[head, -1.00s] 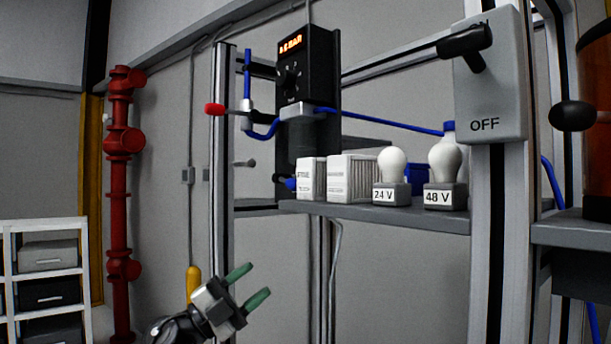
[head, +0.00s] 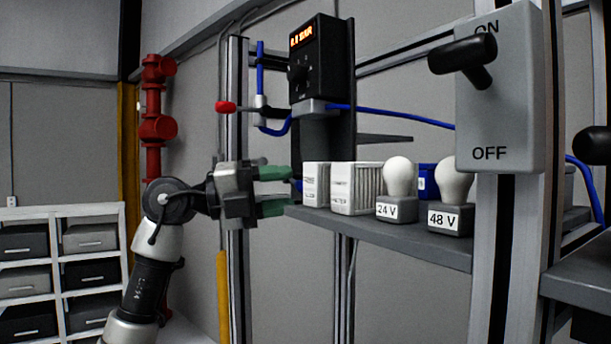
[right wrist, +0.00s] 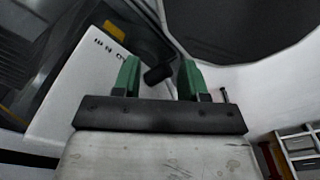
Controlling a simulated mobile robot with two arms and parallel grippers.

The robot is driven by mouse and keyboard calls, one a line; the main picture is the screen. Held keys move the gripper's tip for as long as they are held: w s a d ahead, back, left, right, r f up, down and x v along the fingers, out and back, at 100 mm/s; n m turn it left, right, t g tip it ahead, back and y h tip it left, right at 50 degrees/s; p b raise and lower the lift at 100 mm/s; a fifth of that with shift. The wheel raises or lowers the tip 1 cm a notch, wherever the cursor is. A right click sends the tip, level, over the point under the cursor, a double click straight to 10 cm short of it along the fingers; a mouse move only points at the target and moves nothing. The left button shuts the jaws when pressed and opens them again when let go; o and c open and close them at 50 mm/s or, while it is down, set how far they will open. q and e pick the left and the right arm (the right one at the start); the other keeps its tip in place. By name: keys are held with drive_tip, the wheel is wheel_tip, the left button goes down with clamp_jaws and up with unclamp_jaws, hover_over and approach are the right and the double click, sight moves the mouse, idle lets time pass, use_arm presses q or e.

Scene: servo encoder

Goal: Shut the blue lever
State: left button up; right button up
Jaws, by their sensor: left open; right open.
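A blue upright piece (head: 260,68) stands above a small valve with a red-tipped handle (head: 226,107). My right gripper (right wrist: 159,75) is open and appears empty in the right wrist view; it is not in the head view.
White boxes (head: 355,188), a 24 V bulb (head: 398,180) and a 48 V bulb (head: 453,190) stand on the shelf (head: 400,240). An ON/OFF switch box (head: 520,110) with a black handle stands at right. Drawers (head: 25,280) are at lower left.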

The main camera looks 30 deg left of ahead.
sight(296, 187)
use_arm(q)
drive_tip(key=p+x, duration=0.1)
drive_tip(key=x, duration=0.2)
drive_tip(key=shift+w+d+r, duration=0.1)
drive_tip(key=shift+d, duration=0.05)
drive_tip(key=shift+w+d, duration=0.15)
drive_tip(key=shift+d, duration=0.05)
use_arm(e)
drive_tip(key=shift+d+r, duration=0.2)
drive_tip(key=shift+r, duration=0.25)
drive_tip(key=shift+d+r, duration=0.2)
drive_tip(key=shift+r, duration=0.25)
